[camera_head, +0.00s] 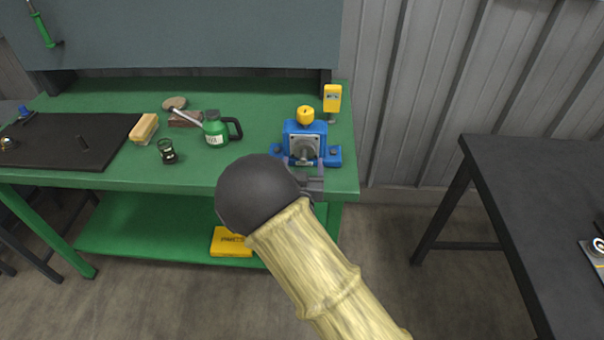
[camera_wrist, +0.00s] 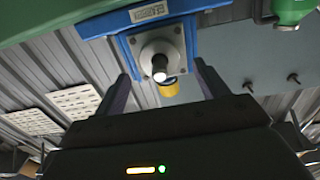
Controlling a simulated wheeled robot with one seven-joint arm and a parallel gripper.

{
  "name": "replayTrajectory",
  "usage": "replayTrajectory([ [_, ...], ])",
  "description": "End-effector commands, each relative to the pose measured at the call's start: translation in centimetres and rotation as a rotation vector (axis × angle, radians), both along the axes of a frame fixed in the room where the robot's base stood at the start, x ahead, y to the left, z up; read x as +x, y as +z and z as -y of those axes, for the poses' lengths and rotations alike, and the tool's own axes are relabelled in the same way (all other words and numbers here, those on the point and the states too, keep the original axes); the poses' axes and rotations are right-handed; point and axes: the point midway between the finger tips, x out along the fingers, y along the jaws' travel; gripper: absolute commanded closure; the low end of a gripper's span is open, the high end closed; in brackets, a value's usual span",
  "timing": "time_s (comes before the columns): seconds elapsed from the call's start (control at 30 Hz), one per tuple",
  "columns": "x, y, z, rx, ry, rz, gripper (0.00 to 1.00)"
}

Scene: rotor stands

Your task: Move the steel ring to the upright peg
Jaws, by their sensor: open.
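A blue housing (camera_head: 304,140) with a grey square plate stands at the right end of the green bench. A shaft juts from the plate towards me. A pale grey round collar (camera_wrist: 160,50) sits around this shaft, against the plate, and looks like the steel ring; I cannot tell for sure. My gripper (camera_head: 303,166) is just in front of the housing. In the wrist view its open fingers (camera_wrist: 161,73) stand either side of the shaft end, apart from it. A small dark upright peg (camera_head: 82,143) stands on the black mat at the far left.
The black mat (camera_head: 40,155) also bears a small silver part. A yellow device (camera_head: 332,98) stands behind. A dark table (camera_head: 540,170) is at the right.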

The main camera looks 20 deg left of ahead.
Motion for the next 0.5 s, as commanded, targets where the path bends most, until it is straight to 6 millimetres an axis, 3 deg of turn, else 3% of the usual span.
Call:
replayTrajectory([
  [0.3,3.5,-0.2,-0.8,0.0,-0.001,0.0,0.27],
  [0.5,4.1,-0.1,-1.0,-0.001,0.001,-0.001,0.27],
])
